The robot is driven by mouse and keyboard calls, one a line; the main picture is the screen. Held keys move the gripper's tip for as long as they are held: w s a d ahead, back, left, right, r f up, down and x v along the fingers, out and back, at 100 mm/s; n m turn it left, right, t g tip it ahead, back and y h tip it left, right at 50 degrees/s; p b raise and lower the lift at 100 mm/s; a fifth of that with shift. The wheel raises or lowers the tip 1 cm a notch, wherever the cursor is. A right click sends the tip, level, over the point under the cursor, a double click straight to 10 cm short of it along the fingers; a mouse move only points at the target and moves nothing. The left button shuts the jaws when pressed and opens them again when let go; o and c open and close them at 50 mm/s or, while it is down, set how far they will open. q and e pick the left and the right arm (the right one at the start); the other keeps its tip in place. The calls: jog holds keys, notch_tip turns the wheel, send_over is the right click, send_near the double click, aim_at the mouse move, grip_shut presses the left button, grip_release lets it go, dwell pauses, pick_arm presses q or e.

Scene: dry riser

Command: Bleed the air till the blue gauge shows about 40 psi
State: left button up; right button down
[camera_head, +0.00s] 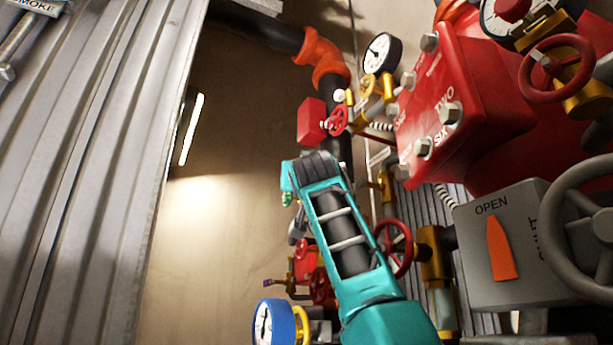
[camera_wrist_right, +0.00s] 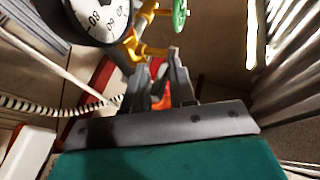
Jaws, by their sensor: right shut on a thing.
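The blue gauge (camera_head: 268,324) is at the bottom of the head view, cut by the lower edge. Its white dial is turned sideways, its needle is thin and its numbers are too small to read. My right arm reaches up the middle of the head view and hides most of its gripper. In the right wrist view my right gripper (camera_wrist_right: 160,72) has its dark fingers close together around a small red-orange part (camera_wrist_right: 158,68), mostly hidden by the fingers. I cannot tell which valve it belongs to. My left gripper is out of view.
A black-rimmed gauge (camera_wrist_right: 100,14) and a green handle (camera_wrist_right: 180,14) on yellow fittings lie just beyond the gripper. Red valve wheels (camera_head: 397,248), a red box (camera_head: 450,100) and a grey OPEN lever box (camera_head: 495,245) crowd the right. Corrugated metal (camera_head: 75,170) stands left.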

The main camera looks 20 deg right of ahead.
jog(key=m+t+h, duration=0.1)
jog(key=f+m+t+h, duration=0.1)
jog(key=h, duration=0.1)
jog(key=shift+m+t, duration=0.3)
jog(key=shift+t, duration=0.1)
jog(key=c, duration=1.1)
grip_release()
jog(key=shift+a, duration=0.15)
jog(key=shift+o, duration=0.2)
jog(key=shift+f, duration=0.1)
